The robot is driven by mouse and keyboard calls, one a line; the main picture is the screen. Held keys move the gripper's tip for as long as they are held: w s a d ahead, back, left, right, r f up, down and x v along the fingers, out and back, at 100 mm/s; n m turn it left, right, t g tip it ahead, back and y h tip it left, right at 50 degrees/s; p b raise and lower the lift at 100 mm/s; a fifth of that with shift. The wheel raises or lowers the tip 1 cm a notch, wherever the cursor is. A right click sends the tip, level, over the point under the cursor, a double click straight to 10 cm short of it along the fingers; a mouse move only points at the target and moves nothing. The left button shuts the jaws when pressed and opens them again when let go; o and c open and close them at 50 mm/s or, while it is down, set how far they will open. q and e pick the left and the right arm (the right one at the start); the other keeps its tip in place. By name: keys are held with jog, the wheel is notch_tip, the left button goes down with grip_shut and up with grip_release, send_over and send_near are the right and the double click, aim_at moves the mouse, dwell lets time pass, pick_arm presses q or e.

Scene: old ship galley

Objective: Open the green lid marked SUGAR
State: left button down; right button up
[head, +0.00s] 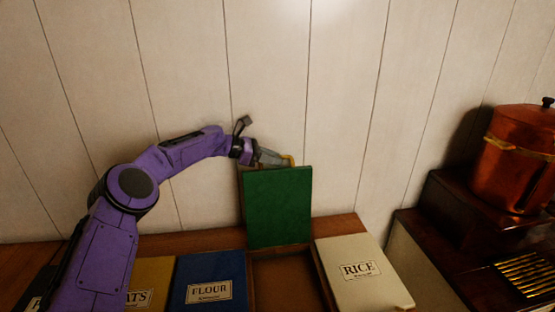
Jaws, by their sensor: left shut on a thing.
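The green lid (278,207) stands raised, close to upright, at the back of its open compartment (285,275). I see its plain green face; no SUGAR label shows on it from here. My left gripper (279,160) is at the lid's top edge, shut on a brass-coloured handle (289,160) that shows just above that edge. Part of the fingers is hidden behind the lid. The compartment below looks brown inside, and its front is cut off by the picture edge. My right gripper is not in view.
The blue FLOUR lid (210,277) lies closed left of the opening, and the cream RICE lid (360,272) lies closed on the right. A yellow lid (152,277) is partly behind my arm. A copper pot (515,165) stands at right. A plank wall (270,70) is behind.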

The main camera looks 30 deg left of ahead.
pick_arm(q)
jog(key=shift+f, duration=0.25)
jog(key=c, duration=1.1)
grip_release()
jog(key=shift+a, duration=0.1)
jog(key=shift+r, duration=0.1)
jog(key=shift+s+a+r+b, duration=0.1)
jog(key=shift+s+a+b, duration=0.1)
jog(key=shift+a+b, duration=0.15)
jog(key=b+v, duration=0.2)
jog(key=v, duration=0.7)
jog(key=shift+s+a+r, duration=0.1)
jog(key=shift+a+r, duration=0.05)
jog(key=shift+r, duration=0.1)
